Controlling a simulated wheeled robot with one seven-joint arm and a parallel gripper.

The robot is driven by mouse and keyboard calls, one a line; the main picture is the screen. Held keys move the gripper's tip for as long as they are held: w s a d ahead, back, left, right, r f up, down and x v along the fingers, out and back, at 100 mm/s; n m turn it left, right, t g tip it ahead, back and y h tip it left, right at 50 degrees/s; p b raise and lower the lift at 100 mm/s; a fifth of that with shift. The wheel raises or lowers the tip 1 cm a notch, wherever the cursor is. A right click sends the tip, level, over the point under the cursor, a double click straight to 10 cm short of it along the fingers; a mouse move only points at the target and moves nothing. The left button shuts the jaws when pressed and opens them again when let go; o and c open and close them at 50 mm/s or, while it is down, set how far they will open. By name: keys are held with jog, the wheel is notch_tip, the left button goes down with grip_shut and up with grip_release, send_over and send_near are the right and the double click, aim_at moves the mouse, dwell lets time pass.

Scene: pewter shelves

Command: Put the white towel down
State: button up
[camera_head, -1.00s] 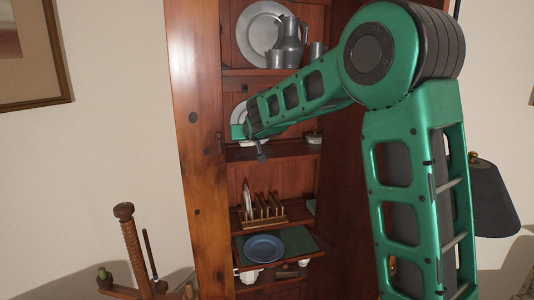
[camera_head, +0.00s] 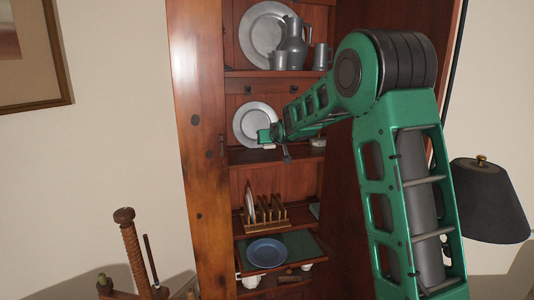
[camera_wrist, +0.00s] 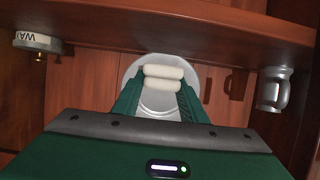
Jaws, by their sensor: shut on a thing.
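The white towel (camera_wrist: 163,78) is a small rolled bundle between my fingertips in the wrist view. My gripper (camera_wrist: 160,88) is shut on it. In the head view my gripper (camera_head: 268,137) is inside the cupboard, in front of a pewter plate (camera_head: 249,113) standing on the middle shelf (camera_head: 250,157). A bit of white shows just below the gripper there. The wrist view looks upside down, with the shelf board (camera_wrist: 190,28) at the top. The towel is close to that board; I cannot tell whether it touches.
In the wrist view, a wax tin (camera_wrist: 38,42) is at the left and a pewter mug (camera_wrist: 272,88) at the right. Below are a wooden rack (camera_head: 264,215) and a blue plate (camera_head: 266,252). Pewter jugs (camera_head: 293,50) stand above. A dark lamp (camera_head: 487,200) is at right.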

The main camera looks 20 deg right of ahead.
aim_at(268, 157)
jog(key=shift+d+f, duration=0.1)
jog(key=shift+f, duration=1.95)
jog(key=shift+f, duration=0.1)
jog(key=o, duration=1.1)
jog(key=v, duration=1.2)
jog(key=s+d+f+m+g, duration=0.1)
jog(key=s+d+f+g, duration=0.15)
jog(key=s, duration=0.55)
jog(key=s+d+f+m+g, duration=0.1)
jog(key=s+d+f+g, duration=0.15)
jog(key=s, duration=0.65)
jog(key=s+d+f+m+g, duration=0.1)
jog(key=s+d+f+g, duration=0.15)
jog(key=s, duration=0.55)
jog(key=s+a+f+g, duration=0.1)
jog(key=s+f+g, duration=0.1)
jog(key=s, duration=0.6)
jog(key=s+a+f+m+g+y, duration=0.1)
jog(key=s+f+g, duration=0.1)
jog(key=s, duration=0.7)
jog(key=s+a+f+m+g, duration=0.1)
jog(key=s+f+g, duration=0.1)
jog(key=s, duration=0.7)
jog(key=shift+a+f+y, duration=0.25)
jog(key=shift+a+y, duration=0.1)
jog(key=shift+y, duration=0.05)
